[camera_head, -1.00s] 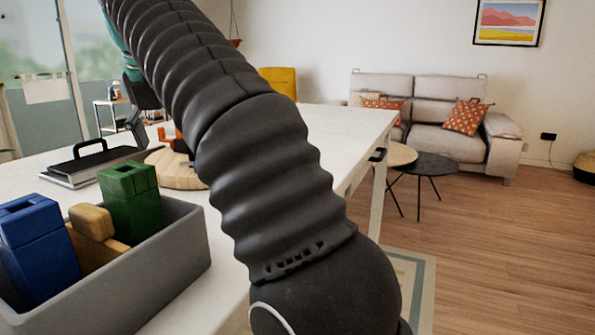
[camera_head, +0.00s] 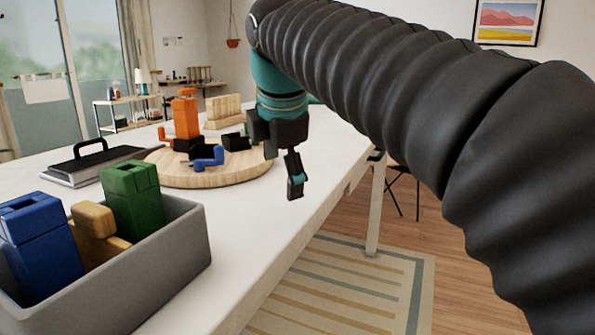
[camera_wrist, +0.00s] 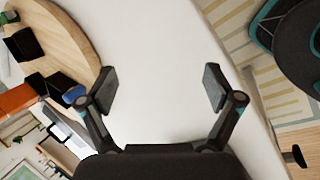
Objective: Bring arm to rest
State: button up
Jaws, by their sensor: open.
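My gripper (camera_head: 283,170) hangs from my arm above the right side of the white table (camera_head: 245,225), just right of a round wooden board. In the wrist view my gripper (camera_wrist: 160,88) has its two fingers wide apart, with only bare white tabletop between them. It is open and empty. My dark ribbed arm crosses the upper right of the head view and hides part of the room behind it.
The round wooden board (camera_head: 205,178) carries an orange block (camera_head: 186,115) and blue and black pieces. A grey bin (camera_head: 165,280) with blue, green and wooden blocks stands at front left. A black-handled flat case (camera_head: 95,165) lies behind it. A striped rug (camera_head: 340,285) covers the floor.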

jog(key=s+d+f+m, duration=0.9)
jog(key=f+m, duration=0.2)
jog(key=f, duration=0.1)
jog(key=s+d+f+m, duration=0.9)
jog(key=f+m, duration=0.3)
jog(key=f, duration=0.1)
jog(key=shift+f+t, duration=0.25)
jog(key=shift+t, duration=0.15)
jog(key=shift+d, duration=0.1)
